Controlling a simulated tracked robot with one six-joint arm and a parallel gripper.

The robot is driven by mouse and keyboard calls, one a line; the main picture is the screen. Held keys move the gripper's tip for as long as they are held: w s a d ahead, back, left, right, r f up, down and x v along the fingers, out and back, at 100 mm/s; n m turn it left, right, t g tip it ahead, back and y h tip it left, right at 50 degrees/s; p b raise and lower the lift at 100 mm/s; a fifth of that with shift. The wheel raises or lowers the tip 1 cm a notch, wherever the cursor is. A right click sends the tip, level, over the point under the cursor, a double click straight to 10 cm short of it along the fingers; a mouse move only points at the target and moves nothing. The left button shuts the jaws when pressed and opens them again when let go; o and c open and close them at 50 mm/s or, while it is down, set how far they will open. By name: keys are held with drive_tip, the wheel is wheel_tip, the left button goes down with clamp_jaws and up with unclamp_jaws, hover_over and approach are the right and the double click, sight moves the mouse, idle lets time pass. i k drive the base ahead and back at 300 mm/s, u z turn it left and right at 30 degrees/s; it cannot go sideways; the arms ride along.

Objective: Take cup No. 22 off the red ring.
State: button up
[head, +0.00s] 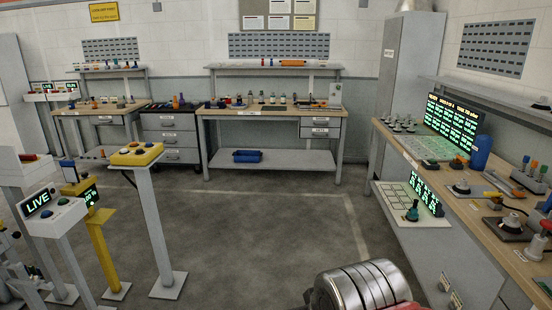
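I cannot make out number 22 on any cup, and no red ring is clear at this distance. Several small grey cup-like parts (405,125) stand at the far end of the right-hand bench. Nearer on that bench are a pale cup-like part on a dark plate (512,222) and another (461,187). A dark green cup-like part (412,213) stands on a lower panel at the bench's front. A banded metal cylinder with red beside it, apparently part of my arm, shows at the bottom edge. My gripper's fingers are not in view.
The right-hand bench (408,155) carries green-lit screens (453,122) and a blue cylinder (481,152). Yellow and grey button pedestals (137,154) stand at the left. Workbenches (270,112) and a grey cabinet (408,65) line the back. The middle floor (250,230) is clear.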

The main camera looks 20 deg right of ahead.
sight(509, 224)
drive_tip(key=z, duration=0.1)
drive_tip(key=i, duration=1.5)
drive_tip(key=z, duration=0.5)
drive_tip(key=i, duration=0.7)
drive_tip(key=z, duration=0.65)
drive_tip(key=i, duration=0.7)
drive_tip(key=z, duration=0.9)
drive_tip(key=i, duration=1.05)
drive_tip(key=z, duration=0.5)
